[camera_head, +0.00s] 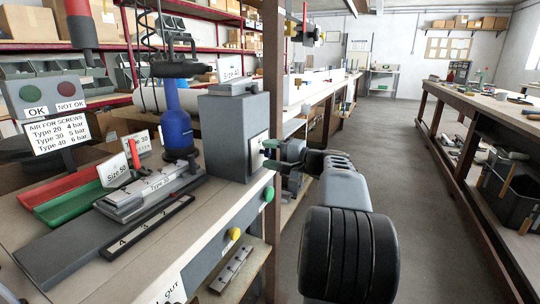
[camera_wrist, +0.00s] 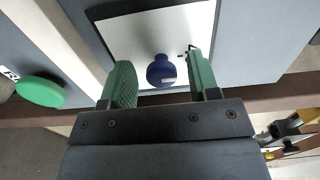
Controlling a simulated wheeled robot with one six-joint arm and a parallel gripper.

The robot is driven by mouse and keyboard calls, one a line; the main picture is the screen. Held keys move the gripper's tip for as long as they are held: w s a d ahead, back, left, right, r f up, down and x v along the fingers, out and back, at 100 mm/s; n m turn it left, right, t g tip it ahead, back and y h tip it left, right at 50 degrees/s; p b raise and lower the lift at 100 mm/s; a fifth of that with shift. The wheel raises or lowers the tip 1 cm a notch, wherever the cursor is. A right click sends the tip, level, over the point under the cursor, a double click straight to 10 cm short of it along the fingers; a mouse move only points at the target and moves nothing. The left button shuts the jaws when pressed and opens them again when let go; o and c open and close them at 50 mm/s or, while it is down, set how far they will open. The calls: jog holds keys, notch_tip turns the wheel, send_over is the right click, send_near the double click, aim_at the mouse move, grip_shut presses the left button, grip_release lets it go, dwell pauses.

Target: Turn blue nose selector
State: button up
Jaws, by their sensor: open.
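The blue nose selector (camera_wrist: 161,72) is a round blue knob on a white plate (camera_wrist: 130,38), seen in the wrist view. The plate is on the side of a grey box (camera_head: 222,135) on the left bench. My gripper (camera_wrist: 160,62) is open, with one green finger on each side of the knob. Gaps show between the knob and both fingers. In the head view my gripper (camera_head: 271,153) is at the plate, and its fingers mostly hide the knob there. A small dark mark sits on the plate close to the right finger.
A green button (camera_wrist: 40,92) lies left of my gripper; in the head view it is below the box (camera_head: 269,194), with a yellow button (camera_head: 234,234) nearby. A wooden post (camera_head: 272,75) stands close by the box. The aisle floor (camera_head: 410,150) is clear.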

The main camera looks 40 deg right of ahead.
jog(key=p+v, duration=0.3)
jog(key=v, duration=1)
jog(key=shift+s+d, duration=0.25)
jog(key=shift+s, duration=0.05)
jog(key=w+a+r+n+g+p, duration=0.1)
jog(key=a+r+n+g+p, duration=0.15)
jog(key=a+g+p, duration=0.5)
jog(key=w+a+r+n+g+p, duration=0.15)
jog(key=a+r+p, duration=0.25)
jog(key=a+p, duration=0.75)
jog(key=s+a+r+n+g+h+p, duration=0.3)
jog(key=s+a+r+n+h+p, duration=0.5)
jog(key=a+p, duration=0.3)
jog(key=p, duration=0.4)
jog(key=shift+r+p, duration=0.25)
jog(key=shift+p, duration=0.05)
